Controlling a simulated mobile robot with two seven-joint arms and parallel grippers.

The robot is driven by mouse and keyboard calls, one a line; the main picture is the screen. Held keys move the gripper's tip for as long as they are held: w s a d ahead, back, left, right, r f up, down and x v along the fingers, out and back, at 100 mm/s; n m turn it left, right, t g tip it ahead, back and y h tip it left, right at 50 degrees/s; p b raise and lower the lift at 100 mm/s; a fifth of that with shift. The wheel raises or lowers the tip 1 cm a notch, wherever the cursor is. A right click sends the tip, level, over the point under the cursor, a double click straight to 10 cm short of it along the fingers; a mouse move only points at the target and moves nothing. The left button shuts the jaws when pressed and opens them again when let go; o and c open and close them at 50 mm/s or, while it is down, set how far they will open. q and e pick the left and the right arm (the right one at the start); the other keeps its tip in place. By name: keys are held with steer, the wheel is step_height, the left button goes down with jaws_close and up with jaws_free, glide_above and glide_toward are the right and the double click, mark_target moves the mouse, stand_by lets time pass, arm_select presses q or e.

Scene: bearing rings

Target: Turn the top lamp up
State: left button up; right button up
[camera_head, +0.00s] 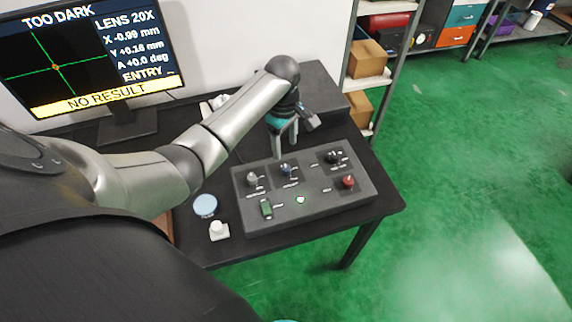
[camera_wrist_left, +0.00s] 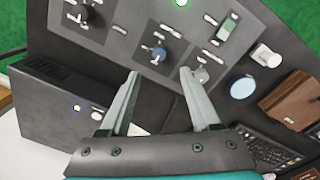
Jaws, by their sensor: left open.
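A dark sloped control panel (camera_head: 275,215) lies on the desk, also in the left wrist view (camera_wrist_left: 120,45). It bears a grey knob (camera_head: 252,179), a blue knob (camera_head: 285,169), a black knob (camera_head: 333,157), a red knob (camera_head: 348,181) and a green switch (camera_head: 266,209). The labels are too small to read, so I cannot tell which is the top lamp's. My left gripper (camera_head: 286,148) is open and empty above the panel's back edge. In the left wrist view, the blue knob (camera_wrist_left: 157,52) shows just beyond the gap between the fingertips (camera_wrist_left: 160,74); the grey knob (camera_wrist_left: 202,75) is by the right fingertip.
The monitor (camera_head: 95,55) reads "TOO DARK" and "NO RESULT". A dark box (camera_head: 318,88) stands behind the panel. A blue disc (camera_head: 205,205) and a small white object (camera_head: 218,230) lie left of the panel. Shelves (camera_head: 385,60) stand at the right.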

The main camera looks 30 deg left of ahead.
mark_target(286, 168)
arm_select(q)
steer(key=f+b, duration=0.1)
steer(key=f, duration=0.3)
steer(key=f+b, duration=0.2)
steer(key=f, duration=0.3)
steer(key=shift+w+f, duration=0.2)
steer(key=shift+f, duration=0.1)
steer(key=shift+c, duration=0.3)
jaws_close()
